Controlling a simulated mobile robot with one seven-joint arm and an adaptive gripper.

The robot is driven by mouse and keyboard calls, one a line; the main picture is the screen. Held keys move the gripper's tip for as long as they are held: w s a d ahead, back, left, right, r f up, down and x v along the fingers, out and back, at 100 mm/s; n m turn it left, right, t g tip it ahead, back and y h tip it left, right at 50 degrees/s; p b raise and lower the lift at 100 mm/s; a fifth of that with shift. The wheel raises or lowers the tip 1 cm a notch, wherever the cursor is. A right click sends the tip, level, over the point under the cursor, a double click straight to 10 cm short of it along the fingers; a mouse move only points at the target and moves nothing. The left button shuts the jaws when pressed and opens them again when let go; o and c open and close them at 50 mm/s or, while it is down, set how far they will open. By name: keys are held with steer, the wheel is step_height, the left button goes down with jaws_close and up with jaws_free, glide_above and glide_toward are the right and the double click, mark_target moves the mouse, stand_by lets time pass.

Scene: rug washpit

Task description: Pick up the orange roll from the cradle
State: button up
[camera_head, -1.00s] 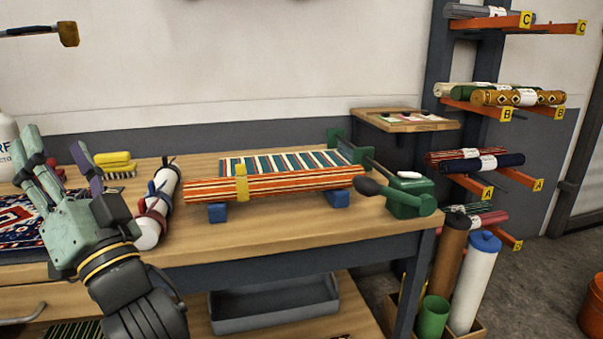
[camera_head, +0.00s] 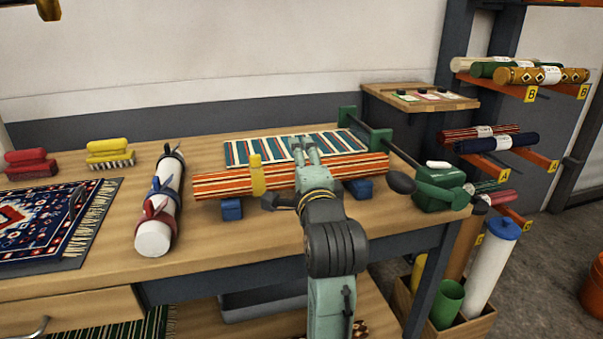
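The orange roll (camera_head: 222,184), striped orange, white and dark, lies level across two blue cradle blocks; the left block (camera_head: 231,209) and right block (camera_head: 360,189) show under it. A yellow band or clip (camera_head: 257,176) sits around its left part. My gripper (camera_head: 303,146) is over the roll, right of its middle, and hides part of it. Its fingers point away, past the roll, over the striped rug behind. The fingers look close together from here, and I cannot tell whether they touch the roll or how far they are open.
A flat teal striped rug (camera_head: 250,149) lies behind the roll. A green clamp with a crank (camera_head: 437,190) stands at right. A tied white roll (camera_head: 155,235) lies at left, beside a patterned rug (camera_head: 40,225) and brushes (camera_head: 108,152). A shelf rack (camera_head: 440,110) stands beyond the table.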

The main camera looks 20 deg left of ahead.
step_height(320, 180, down, 7)
steer(key=shift+b, duration=0.35)
steer(key=shift+w+a+r, duration=0.25)
steer(key=shift+w+r, duration=0.05)
steer(key=shift+w, duration=0.1)
steer(key=p+x, duration=0.1)
steer(key=x, duration=0.5)
steer(key=shift+w+a, duration=0.15)
steer(key=shift+w, duration=0.1)
steer(key=shift+c, duration=0.3)
jaws_close()
